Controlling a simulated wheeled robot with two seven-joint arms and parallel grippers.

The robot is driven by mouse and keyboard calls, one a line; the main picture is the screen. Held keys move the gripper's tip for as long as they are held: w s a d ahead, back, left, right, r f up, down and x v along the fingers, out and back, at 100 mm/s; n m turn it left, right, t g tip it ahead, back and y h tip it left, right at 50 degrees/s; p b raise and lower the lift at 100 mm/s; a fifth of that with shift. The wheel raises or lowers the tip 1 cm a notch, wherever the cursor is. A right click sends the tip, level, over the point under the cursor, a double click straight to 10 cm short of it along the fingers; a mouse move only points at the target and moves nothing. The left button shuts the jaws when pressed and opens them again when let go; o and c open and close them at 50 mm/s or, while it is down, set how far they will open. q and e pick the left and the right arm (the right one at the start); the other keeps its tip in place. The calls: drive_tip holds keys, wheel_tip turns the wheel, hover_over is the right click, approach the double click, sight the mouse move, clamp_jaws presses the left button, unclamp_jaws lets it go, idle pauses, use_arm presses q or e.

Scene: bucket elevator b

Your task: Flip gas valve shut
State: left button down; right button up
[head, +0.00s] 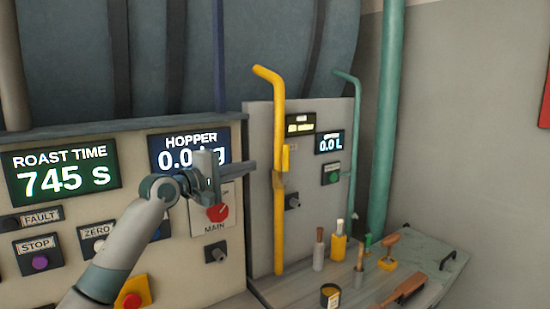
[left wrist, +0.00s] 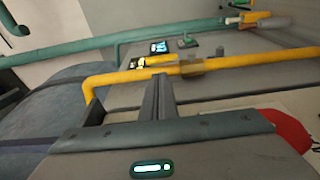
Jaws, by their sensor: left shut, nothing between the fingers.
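The yellow gas pipe (head: 279,225) runs upright on the grey panel and bends at its top. A brass-coloured valve body (head: 279,181) sits midway on it, with a yellow lever (head: 286,160) standing upward, roughly in line with the pipe. The valve body also shows in the left wrist view (left wrist: 190,66). My left gripper (head: 250,168) is shut and empty, its fingers pointing right at the pipe near the lever. In the left wrist view its fingertips (left wrist: 157,82) lie close below the pipe; I cannot tell whether they touch. My right gripper is not in view.
A control panel with a roast time display (head: 62,170), a hopper display (head: 190,150) and a red main switch (head: 218,212) stands behind my left arm. A bench (head: 425,250) at lower right holds brushes and a small tin (head: 330,296). A green pipe (head: 384,120) stands behind.

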use_arm(q)
drive_tip(key=p, duration=0.4)
approach(283, 156)
drive_tip(key=x, duration=0.4)
drive_tip(key=shift+d, duration=0.25)
drive_tip(key=shift+x, duration=1)
drive_tip(key=shift+f, duration=0.15)
drive_tip(key=shift+w, duration=0.1)
